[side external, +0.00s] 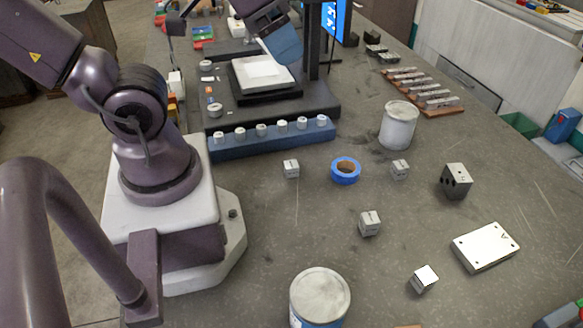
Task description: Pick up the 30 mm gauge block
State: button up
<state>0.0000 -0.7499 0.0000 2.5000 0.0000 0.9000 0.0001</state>
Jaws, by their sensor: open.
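Several small grey blocks with dark markings stand apart on the dark bench. One block (291,168) is left of a blue tape ring, and another block (400,169) is right of it. A third block (369,222) is nearer the middle, and one with a bright top (424,279) is nearer the front. The markings are too small to read, so I cannot tell which is the 30 mm gauge block. I cannot make out my gripper's fingers here.
The blue tape ring (346,170), a white can (398,125), a front can (320,298), a dark drilled block (456,181) and a silver plate (486,247) stand around the blocks. A blue rack (270,139) and an instrument stand behind. Bare bench separates them.

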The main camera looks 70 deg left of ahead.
jog(key=f+m+g+y, duration=0.2)
jog(key=f+m+y, duration=0.2)
jog(key=f, duration=0.6)
jog(key=w+f+m+g+y, duration=0.1)
jog(key=f+m+g+y, duration=0.1)
jog(key=f+m+y, duration=0.2)
jog(key=w+d+f+m+g+y, duration=0.1)
jog(key=f+m+g+y, duration=0.1)
jog(key=f+m+y, duration=0.3)
jog(key=shift+w+f+m+g, duration=0.1)
jog(key=shift+f+m, duration=0.65)
jog(key=shift+f, duration=1.1)
jog(key=shift+w+f+m+g, duration=0.1)
jog(key=shift+f+m, duration=0.6)
jog(key=shift+f, duration=1.15)
jog(key=shift+f+m+g, duration=0.1)
jog(key=shift+f+m, duration=0.65)
jog(key=shift+f, duration=1.1)
jog(key=shift+w+a+m+t, duration=0.15)
jog(key=shift+w+m+t, duration=0.45)
jog(key=shift+w+t, duration=0.45)
send_near(292, 164)
jog(key=a+f, duration=0.2)
jog(key=shift+w+a+y, duration=0.1)
jog(key=shift+a+y, duration=0.2)
jog(key=shift+x, duration=3.05)
jog(key=shift+r, duration=0.15)
grip_shut()
